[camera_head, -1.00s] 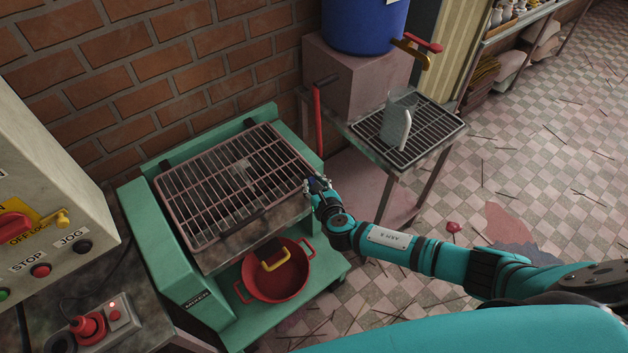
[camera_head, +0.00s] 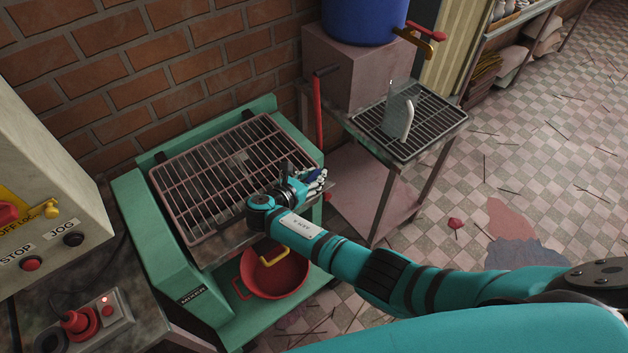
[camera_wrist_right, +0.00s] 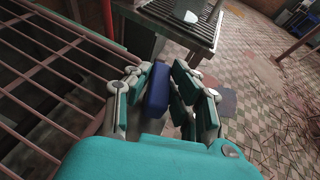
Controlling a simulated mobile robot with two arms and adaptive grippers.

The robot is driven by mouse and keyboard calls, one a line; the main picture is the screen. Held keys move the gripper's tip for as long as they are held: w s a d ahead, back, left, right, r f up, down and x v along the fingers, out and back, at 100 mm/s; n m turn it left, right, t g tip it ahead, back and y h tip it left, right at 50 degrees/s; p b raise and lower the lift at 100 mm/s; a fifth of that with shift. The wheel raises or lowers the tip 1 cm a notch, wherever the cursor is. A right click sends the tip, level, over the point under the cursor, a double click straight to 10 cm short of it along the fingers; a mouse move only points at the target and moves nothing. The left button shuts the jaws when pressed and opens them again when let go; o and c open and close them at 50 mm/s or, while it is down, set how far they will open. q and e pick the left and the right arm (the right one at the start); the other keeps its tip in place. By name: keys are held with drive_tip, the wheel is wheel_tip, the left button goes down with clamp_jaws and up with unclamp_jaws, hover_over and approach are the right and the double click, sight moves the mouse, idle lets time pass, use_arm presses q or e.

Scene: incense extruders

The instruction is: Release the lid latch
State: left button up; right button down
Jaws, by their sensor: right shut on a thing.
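The grille lid (camera_head: 215,165) is a rusty wire grid lying flat over the green mixer (camera_head: 165,235); it also shows at the left of the right wrist view (camera_wrist_right: 45,75). My right gripper (camera_head: 314,180) is at the lid's right front corner, its fingers pointing right. In the right wrist view its fingers (camera_wrist_right: 165,88) are closed around a dark blue latch knob (camera_wrist_right: 158,88) beside the lid's edge. The fingers hide how the knob joins the mixer. My left gripper is not in view.
A red bowl (camera_head: 273,275) stands on the mixer's lower shelf under my arm. A red lever (camera_head: 318,112) stands upright just behind the gripper. A control box (camera_head: 40,190) is at left.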

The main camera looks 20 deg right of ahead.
sight(314, 175)
drive_tip(key=m+g+h+b, duration=0.1)
drive_tip(key=m+g+b, duration=0.1)
drive_tip(key=shift+w+f+m+h+b, duration=0.1)
drive_tip(key=shift+m+h+b, duration=0.2)
drive_tip(key=shift+b, duration=0.05)
drive_tip(key=shift+m+g+b, duration=0.5)
drive_tip(key=shift+g, duration=0.2)
drive_tip(key=shift+r, duration=0.2)
drive_tip(key=c, duration=1.2)
unclamp_jaws()
wheel_tip(314, 175, up, 10)
